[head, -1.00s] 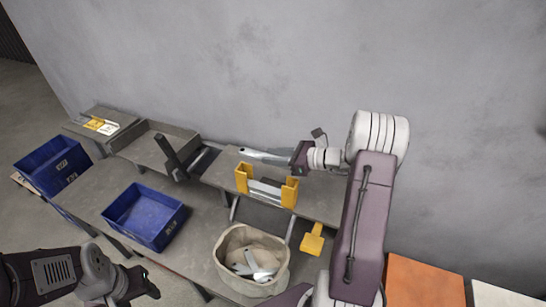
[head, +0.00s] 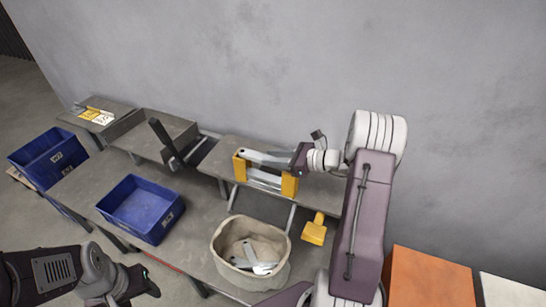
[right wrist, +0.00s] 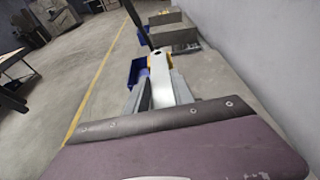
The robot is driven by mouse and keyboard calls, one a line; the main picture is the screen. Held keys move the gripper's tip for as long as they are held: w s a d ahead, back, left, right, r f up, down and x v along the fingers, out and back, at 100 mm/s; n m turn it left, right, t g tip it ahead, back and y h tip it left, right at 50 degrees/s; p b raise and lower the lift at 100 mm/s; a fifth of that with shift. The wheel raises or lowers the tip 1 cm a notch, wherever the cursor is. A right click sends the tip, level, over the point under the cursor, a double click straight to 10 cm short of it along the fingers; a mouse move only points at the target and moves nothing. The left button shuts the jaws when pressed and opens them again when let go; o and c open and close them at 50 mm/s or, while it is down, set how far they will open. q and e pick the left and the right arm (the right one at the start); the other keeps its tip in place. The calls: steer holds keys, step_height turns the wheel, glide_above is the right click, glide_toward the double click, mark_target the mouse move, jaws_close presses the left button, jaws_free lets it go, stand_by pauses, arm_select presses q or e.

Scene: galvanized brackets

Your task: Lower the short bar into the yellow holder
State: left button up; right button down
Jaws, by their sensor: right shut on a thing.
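The yellow holder (head: 290,186) stands on the grey bench, with two upright yellow posts and silver metal lying low between them. My right gripper (head: 300,158) is shut on the right end of the short bar (head: 264,158), a flat galvanized strip. The bar runs left from the gripper across the tops of the posts; I cannot tell whether it touches them. In the right wrist view the bar (right wrist: 161,88) points away from the camera, with a little yellow near its far end. My left gripper (head: 148,284) is low at the left, away from the holder; its jaws are unclear.
A beige bin (head: 222,240) with metal brackets stands in front of the holder. A yellow piece (head: 314,232) lies to its right. Blue crates (head: 130,206) stand at the left. A dark upright post (head: 161,140) rises left of the holder. The wall is behind.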

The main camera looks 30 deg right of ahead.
steer(key=shift+f+b, duration=0.95)
steer(key=shift+f, duration=0.45)
steer(key=shift+s+a+f+b, duration=0.2)
steer(key=shift+f+b, duration=0.1)
steer(key=shift+f, duration=0.1)
steer(key=shift+s+a+f+b, duration=0.1)
steer(key=shift+s+f+b, duration=0.15)
steer(key=shift+f, duration=0.15)
steer(key=c, duration=1)
jaws_free()
steer(key=shift+f, duration=0.1)
steer(key=shift+s+d+r, duration=0.15)
steer(key=shift+d+r, duration=0.05)
steer(key=shift+d, duration=0.15)
steer(key=shift+t, duration=0.3)
steer(key=s+d+r, duration=0.4)
steer(key=s+d, duration=0.1)
steer(key=shift+s+d+r+p, duration=0.15)
steer(key=shift+s+d+p, duration=0.05)
steer(key=shift+d+p, duration=0.1)
